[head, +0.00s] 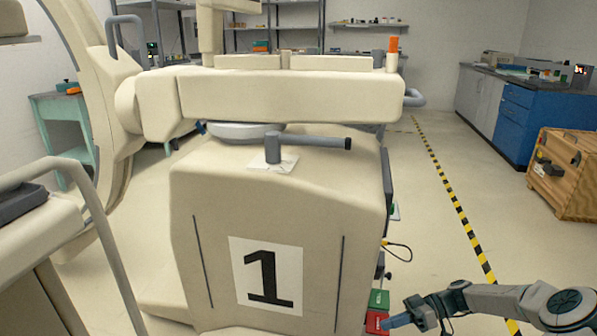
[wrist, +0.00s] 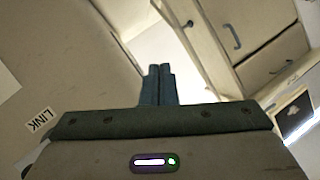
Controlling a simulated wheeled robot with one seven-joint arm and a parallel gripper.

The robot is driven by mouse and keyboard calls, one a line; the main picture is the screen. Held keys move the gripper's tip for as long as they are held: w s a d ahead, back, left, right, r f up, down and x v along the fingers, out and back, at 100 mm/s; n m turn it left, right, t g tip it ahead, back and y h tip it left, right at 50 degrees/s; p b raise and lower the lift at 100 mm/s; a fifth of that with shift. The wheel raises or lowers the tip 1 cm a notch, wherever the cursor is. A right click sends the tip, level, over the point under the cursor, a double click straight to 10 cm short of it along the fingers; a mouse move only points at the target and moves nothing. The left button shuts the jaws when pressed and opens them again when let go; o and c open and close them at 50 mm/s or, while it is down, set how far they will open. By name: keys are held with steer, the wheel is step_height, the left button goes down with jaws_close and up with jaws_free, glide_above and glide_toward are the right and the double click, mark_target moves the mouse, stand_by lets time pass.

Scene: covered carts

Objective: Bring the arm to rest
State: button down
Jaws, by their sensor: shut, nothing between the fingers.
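My arm (head: 500,300) reaches in from the lower right of the head view. My gripper (head: 388,323) is low beside the right side of the beige covered cart (head: 210,240) marked "1". In the wrist view my gripper (wrist: 158,75) shows two dark fingers side by side, shut and empty. In the head view the fingertips lie close to a red block (head: 376,321) below a green one (head: 379,299); I cannot tell whether they touch.
A grey lever (head: 305,142) sits on the cart's top. A wooden crate (head: 565,175) and a blue cabinet (head: 515,115) stand at the right. A yellow-black floor stripe (head: 455,200) crosses open floor. A metal rail (head: 95,220) is at the left.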

steer(key=s+a+r+m+g+h+p, duration=0.1)
steer(key=s+a+r+m+h+p, duration=0.3)
steer(key=r, duration=0.6)
steer(key=s+a+r+h+p, duration=0.1)
steer(key=r+h+p, duration=0.2)
steer(key=r+p, duration=0.45)
steer(key=s+a+r+m+g+h+p, duration=0.1)
steer(key=s+a+r+m+h+p, duration=0.2)
steer(key=r, duration=0.8)
steer(key=s+r+m+t+h+p, duration=0.1)
steer(key=s+r+p, duration=0.3)
steer(key=r, duration=0.5)
steer(key=s+a+r+m+t+h+p, duration=0.1)
steer(key=s+r+m+t+h+p, duration=0.1)
steer(key=s+r+p, duration=0.3)
steer(key=s+r+m+t+h+p, duration=0.1)
steer(key=s+r+m+t+p, duration=0.2)
steer(key=r+p, duration=0.6)
steer(key=shift+s+a+r+m+t, duration=0.4)
steer(key=shift+s+r, duration=0.75)
steer(key=shift+r, duration=1.7)
